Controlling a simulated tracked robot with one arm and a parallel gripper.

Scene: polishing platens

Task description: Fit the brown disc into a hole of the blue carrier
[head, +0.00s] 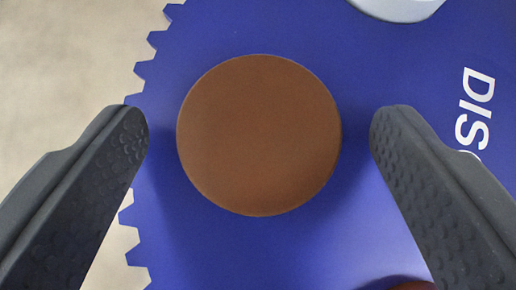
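The brown disc (259,135) lies flat at the blue carrier (240,250), near its toothed left edge. No hole rim shows around the disc, and I cannot tell whether it sits in a hole or on the surface. My gripper (258,122) is open, with one dark finger on each side of the disc. Clear gaps separate both fingertips from the disc.
A pale round area (398,6), perhaps a hole, is cut off at the top right. A dark reddish-brown round shape (405,285) shows at the bottom, partly behind the right finger. White lettering (475,105) marks the carrier. A beige surface (65,60) lies left.

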